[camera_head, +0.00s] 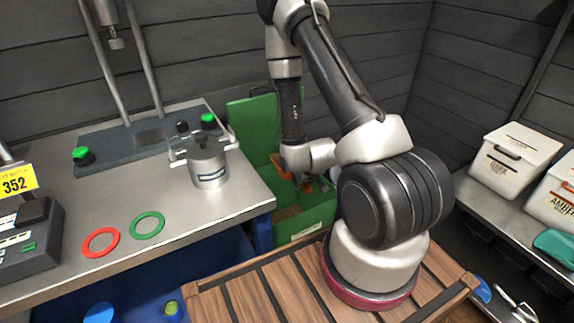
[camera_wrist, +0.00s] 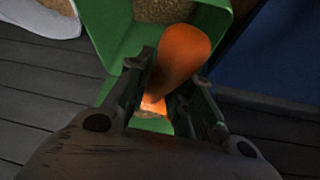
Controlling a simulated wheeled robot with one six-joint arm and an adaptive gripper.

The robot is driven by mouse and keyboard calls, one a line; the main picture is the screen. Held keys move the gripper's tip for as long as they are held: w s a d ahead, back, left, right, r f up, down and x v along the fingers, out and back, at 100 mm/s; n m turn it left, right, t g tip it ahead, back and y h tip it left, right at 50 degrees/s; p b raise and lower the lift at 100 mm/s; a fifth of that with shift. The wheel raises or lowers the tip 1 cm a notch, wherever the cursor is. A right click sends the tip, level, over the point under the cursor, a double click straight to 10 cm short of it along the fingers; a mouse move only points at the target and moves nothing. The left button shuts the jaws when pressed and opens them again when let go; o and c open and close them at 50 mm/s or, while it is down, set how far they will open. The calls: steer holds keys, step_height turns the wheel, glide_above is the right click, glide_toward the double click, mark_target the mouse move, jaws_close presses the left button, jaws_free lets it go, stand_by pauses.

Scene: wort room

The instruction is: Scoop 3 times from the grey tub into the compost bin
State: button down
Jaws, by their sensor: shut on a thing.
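My gripper (camera_wrist: 170,85) is shut on an orange scoop (camera_wrist: 182,52); the scoop also shows in the head view (camera_head: 279,166). The scoop is over the open green compost bin (camera_wrist: 107,40), with brown material inside (camera_wrist: 165,8). In the head view the bin (camera_head: 318,215) stands beyond the wooden slats, its green lid (camera_head: 250,115) raised. I cannot tell whether the scoop carries anything. A pale container (camera_wrist: 40,22) with brown material shows at the top left of the wrist view; it may be the grey tub, which I cannot make out in the head view.
A steel counter (camera_head: 195,205) at left holds a metal pot (camera_head: 207,165), a red ring (camera_head: 100,242), a green ring (camera_head: 147,225) and a scale (camera_head: 30,240). White lidded boxes (camera_head: 515,165) stand on the right shelf. Slatted wood (camera_head: 255,300) lies in front.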

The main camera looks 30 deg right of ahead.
steer(key=shift+s+d+f, duration=0.85)
steer(key=shift+s+f, duration=0.35)
steer(key=shift+f, duration=4.2)
steer(key=shift+w+d+r+g+y, duration=0.25)
steer(key=shift+w+r+g, duration=1.45)
steer(key=shift+r, duration=0.6)
steer(key=shift+w+d+r+g+y, duration=0.2)
steer(key=shift+w+r+g, duration=1.45)
steer(key=shift+r, duration=0.6)
steer(key=shift+w+d+r+g+y, duration=0.25)
steer(key=shift+w+r+g, duration=1.45)
steer(key=shift+r, duration=0.6)
steer(key=shift+w+d+r+g, duration=0.1)
steer(key=shift+w+r+g, duration=0.25)
steer(key=shift+w, duration=0.5)
steer(key=shift+w+d+r+g, duration=0.1)
steer(key=shift+w+r+g, duration=0.1)
steer(key=shift+w+g, duration=0.45)
steer(key=shift+w+d+r+g, duration=0.1)
steer(key=shift+w+r+g, duration=0.2)
steer(key=shift+w, duration=0.7)
